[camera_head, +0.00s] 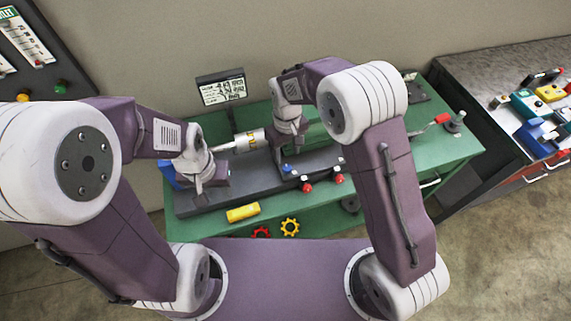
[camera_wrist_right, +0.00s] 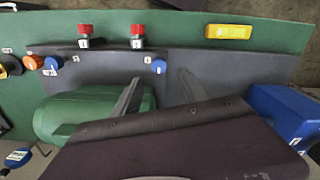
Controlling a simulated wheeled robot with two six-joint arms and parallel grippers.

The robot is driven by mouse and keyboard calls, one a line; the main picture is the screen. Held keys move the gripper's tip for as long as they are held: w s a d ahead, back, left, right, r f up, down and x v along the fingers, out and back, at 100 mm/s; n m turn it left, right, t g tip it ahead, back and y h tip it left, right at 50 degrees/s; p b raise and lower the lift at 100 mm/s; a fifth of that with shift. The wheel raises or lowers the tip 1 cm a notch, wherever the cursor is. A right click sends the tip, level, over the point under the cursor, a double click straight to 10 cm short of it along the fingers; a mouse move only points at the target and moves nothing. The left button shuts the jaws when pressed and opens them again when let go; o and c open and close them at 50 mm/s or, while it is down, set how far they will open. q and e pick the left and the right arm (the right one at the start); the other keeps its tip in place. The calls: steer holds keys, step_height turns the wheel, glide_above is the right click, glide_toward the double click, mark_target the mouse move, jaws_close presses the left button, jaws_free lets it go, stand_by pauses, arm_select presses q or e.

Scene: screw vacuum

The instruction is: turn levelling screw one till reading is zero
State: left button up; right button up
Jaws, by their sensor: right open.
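A blue knob (camera_wrist_right: 159,65) with a small white tag beside it stands on the dark baseplate (camera_wrist_right: 220,68); it also shows in the head view (camera_head: 287,169). I cannot read the tag surely as number one. My right gripper (camera_wrist_right: 158,78) is open above the plate, with the blue knob between its fingertips in the picture; I see no contact. Another blue knob (camera_wrist_right: 51,63) lies further left in the wrist view. The display panel (camera_head: 221,90) stands at the back, its figures too small to read. My left gripper (camera_head: 202,188) hangs over the plate's left part; its jaws are unclear.
Two red-capped screws (camera_wrist_right: 85,32) (camera_wrist_right: 137,32) stand along the plate's edge. A green cylindrical body (camera_wrist_right: 80,118) lies beside my right fingers. A yellow block (camera_head: 242,212) lies on the green table (camera_head: 453,150). A side bench with blocks (camera_head: 535,108) stands at right.

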mark_target(287, 167)
steer(key=f, duration=0.4)
steer(key=f+p, duration=0.1)
steer(key=f, duration=0.1)
steer(key=shift+w+f, duration=0.25)
steer(key=shift+f, duration=0.65)
jaws_close()
